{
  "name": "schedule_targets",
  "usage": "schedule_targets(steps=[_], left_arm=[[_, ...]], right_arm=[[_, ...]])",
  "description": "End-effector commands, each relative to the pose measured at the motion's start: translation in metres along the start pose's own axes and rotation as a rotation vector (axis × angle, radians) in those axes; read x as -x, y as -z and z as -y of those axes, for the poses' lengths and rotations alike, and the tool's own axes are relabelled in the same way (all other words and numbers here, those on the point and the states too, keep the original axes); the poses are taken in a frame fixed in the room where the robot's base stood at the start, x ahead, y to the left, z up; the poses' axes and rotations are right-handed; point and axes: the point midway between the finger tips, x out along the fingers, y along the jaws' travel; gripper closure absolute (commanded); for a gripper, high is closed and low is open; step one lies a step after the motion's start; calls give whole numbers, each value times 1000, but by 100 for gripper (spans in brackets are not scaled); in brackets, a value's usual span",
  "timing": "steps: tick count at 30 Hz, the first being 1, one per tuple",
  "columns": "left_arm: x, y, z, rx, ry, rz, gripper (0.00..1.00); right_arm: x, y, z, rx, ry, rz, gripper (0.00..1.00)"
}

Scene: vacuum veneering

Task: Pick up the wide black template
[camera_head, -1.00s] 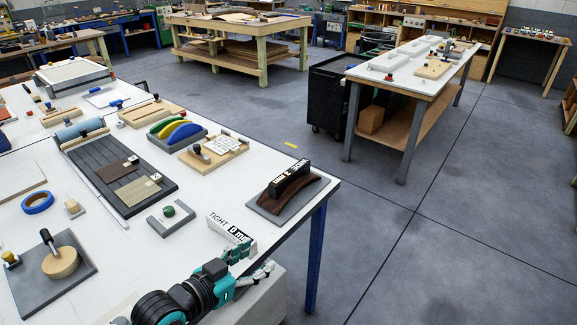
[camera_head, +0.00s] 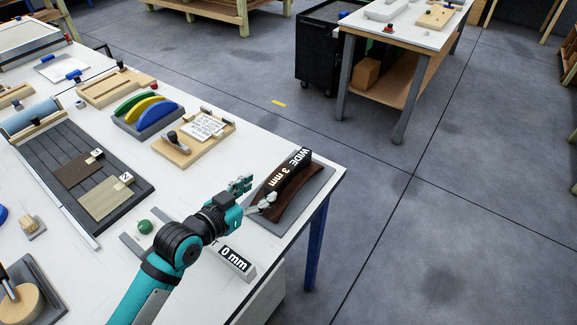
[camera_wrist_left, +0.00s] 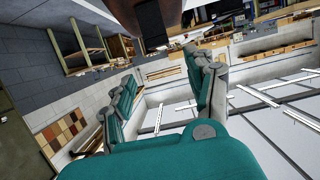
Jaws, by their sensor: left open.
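The wide black template (camera_head: 289,172), a dark block with white letters "WIDE 3 mm", stands on a dark brown curved panel (camera_head: 285,205) on a grey base (camera_head: 312,192) at the table's right corner. My left gripper (camera_head: 254,194) is open and empty, just left of the panel, its fingers pointing toward the template. One fingertip appears to overlap the panel's near left edge; I cannot tell if it touches. In the left wrist view, the open fingers (camera_wrist_left: 160,66) show with a dark block (camera_wrist_left: 151,24), likely the template, beyond them.
A wooden board with a note (camera_head: 200,134) and a rack of coloured arcs (camera_head: 148,112) stand behind. A dark grooved board (camera_head: 84,165) lies left. The table edge drops off on the right.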

Motion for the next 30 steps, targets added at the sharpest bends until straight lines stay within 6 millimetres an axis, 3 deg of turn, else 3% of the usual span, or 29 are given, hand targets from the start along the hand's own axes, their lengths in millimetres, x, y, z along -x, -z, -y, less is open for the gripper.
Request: schedule_targets(steps=[4,9,13,17,24,30], left_arm=[[-33,4,0,2,0,-1,44],[-62,3,0,1,1,-1,44],[-72,1,0,-1,0,0,44],[-79,3,0,1,0,0,44],[-112,5,0,2,0,0,44],[-125,4,0,0,0,-1,44]], right_arm=[[12,-23,-1,2,-1,35,60],[16,-14,-4,3,-5,22,60],[17,9,-7,3,-8,-14,60],[21,20,-9,3,-10,-31,60],[33,8,-4,1,-4,-10,60],[34,-2,2,-1,3,6,60]])
